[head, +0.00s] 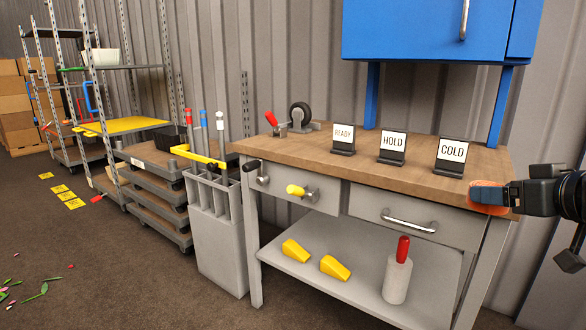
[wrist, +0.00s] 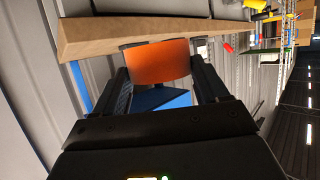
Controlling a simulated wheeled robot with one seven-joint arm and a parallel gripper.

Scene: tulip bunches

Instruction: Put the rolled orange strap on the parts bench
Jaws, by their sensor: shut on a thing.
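My gripper (head: 509,196) is at the right of the head view, at the right front corner of the parts bench (head: 290,152). It is shut on the rolled orange strap (head: 488,195), which shows between the two fingers in the wrist view (wrist: 157,62). In the head view the strap overlaps the bench's front edge, just below the top's level; I cannot tell whether it touches the bench. The wooden bench top also shows in the wrist view (wrist: 150,35), close to the strap.
Signs reading READY (head: 343,138), HOLD (head: 392,147) and COLD (head: 450,156) stand on the bench top. A caster wheel (head: 300,115) and a red-handled clamp (head: 272,121) are at its back left. Bare wood lies in front of the signs.

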